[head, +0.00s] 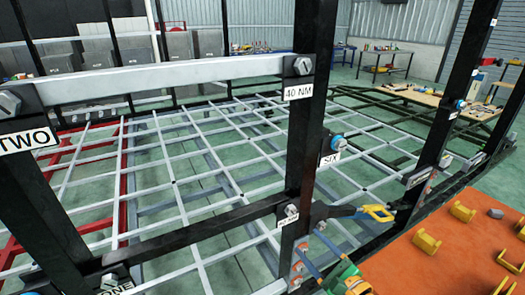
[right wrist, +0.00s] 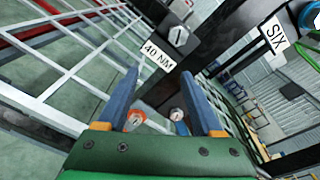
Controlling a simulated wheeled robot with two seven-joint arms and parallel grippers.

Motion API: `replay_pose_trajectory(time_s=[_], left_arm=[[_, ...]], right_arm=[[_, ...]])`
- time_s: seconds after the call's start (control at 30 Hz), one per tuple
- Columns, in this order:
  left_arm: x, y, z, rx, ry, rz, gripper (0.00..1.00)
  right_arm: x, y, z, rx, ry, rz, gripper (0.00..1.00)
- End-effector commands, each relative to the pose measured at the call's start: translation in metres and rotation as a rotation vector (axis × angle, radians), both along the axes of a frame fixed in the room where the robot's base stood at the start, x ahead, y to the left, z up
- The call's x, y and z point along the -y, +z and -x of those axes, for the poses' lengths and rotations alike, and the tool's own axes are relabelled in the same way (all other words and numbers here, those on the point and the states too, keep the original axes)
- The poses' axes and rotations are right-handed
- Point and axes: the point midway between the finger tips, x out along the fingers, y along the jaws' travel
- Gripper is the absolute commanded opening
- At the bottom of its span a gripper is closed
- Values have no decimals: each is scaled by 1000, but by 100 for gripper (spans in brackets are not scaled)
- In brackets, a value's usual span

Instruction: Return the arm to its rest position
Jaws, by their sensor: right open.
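My right gripper (head: 309,255) is at the bottom centre of the head view, with blue fingers and a green body. Its fingers point up and left toward the lower part of a black upright post (head: 306,130) of the trailer chassis. In the right wrist view the two blue fingers (right wrist: 168,85) stand wide apart. No object is held between them. Behind them show an orange-ringed bolt (right wrist: 135,118) and another bolt (right wrist: 177,115) on dark frame parts. Whether the fingers touch the frame I cannot tell.
An orange table (head: 440,265) with yellow brackets (head: 427,241) is at lower right. Grey grating fills the middle.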

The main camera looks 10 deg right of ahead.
Motion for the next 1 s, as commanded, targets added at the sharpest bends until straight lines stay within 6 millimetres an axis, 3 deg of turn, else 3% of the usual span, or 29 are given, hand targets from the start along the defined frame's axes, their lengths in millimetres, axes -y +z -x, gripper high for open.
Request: replay_pose_trajectory(time_s=[0.03, 0.07, 0.1, 0.17, 0.2, 0.27, 0.3, 0.43, 0.53, 0.6, 0.67, 0.77, 1.0], left_arm=[[0, -6, 0, 0, 0, 0, 68], [0, -9, 0, 0, 0, 0, 68], [0, -12, 0, 0, 0, 0, 68], [0, -17, 0, 0, 0, 0, 68], [0, -20, 0, 0, 0, 0, 68], [0, -25, 0, 0, 0, 0, 68], [0, -28, 0, 0, 0, 0, 68], [0, -38, 0, 0, 0, 0, 68], [0, -44, 0, 0, 0, 0, 68], [0, -46, 0, 0, 0, 0, 68], [0, -47, 0, 0, 0, 0, 68], [0, -47, 0, 0, 0, 0, 68], [0, -46, 0, 0, 0, 0, 68]], right_arm=[[0, -41, 5, -59, -1, 112, 68], [1, -70, 11, -101, 8, 211, 68], [1, -112, 22, -160, 33, 358, 68], [1, -173, 47, -248, 109, 594, 68], [0, -211, 68, -298, 182, 752, 68], [0, -264, 106, -359, 328, 984, 68], [-1, -297, 135, -386, 450, 1135, 68], [0, -378, 239, -372, 957, 1566, 68], [1, -411, 310, -256, 1353, 1769, 68], [2, -422, 346, -156, 1564, 1843, 68], [3, -427, 366, -88, 1688, 1875, 68], [4, -428, 379, -31, 1775, 1895, 68], [4, -428, 379, -28, 1778, 1897, 68]])
